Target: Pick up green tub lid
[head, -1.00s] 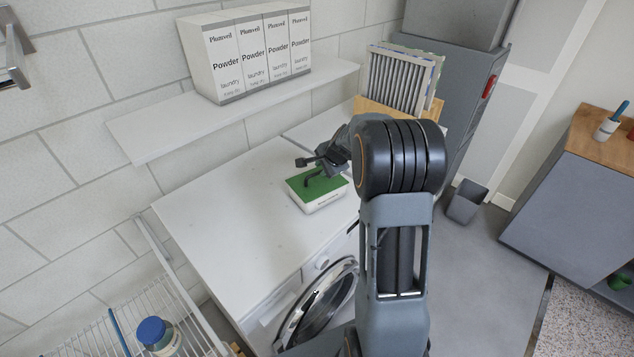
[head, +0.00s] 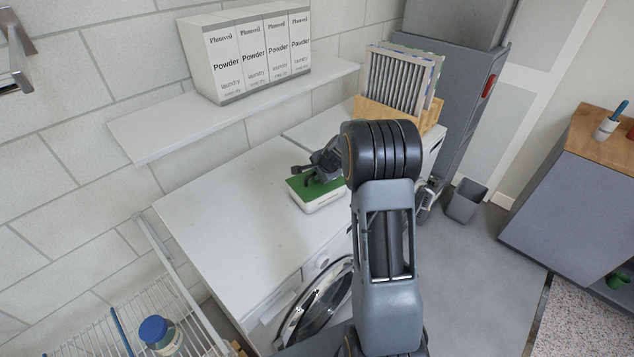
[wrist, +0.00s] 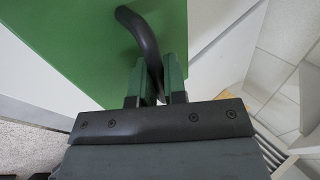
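The green tub lid (head: 303,192) is a flat green rectangle with a raised dark handle. It sits on a white tub (head: 325,203) on the white top of the washing machine. In the wrist view the green lid (wrist: 70,45) fills the upper left, and its dark curved handle (wrist: 143,35) runs down between my fingers. My gripper (wrist: 156,68) has its fingers close together on either side of the handle, with hardly any gap, so it looks shut on it. In the head view my gripper (head: 308,176) is over the lid, and my arm hides part of the tub's right side.
A shelf (head: 150,135) with several white powder boxes (head: 255,55) hangs above the counter. A wooden crate with a filter (head: 398,80) stands behind my arm. A wire rack (head: 100,335) holds a blue-capped jar (head: 160,335). The counter left of the tub is clear.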

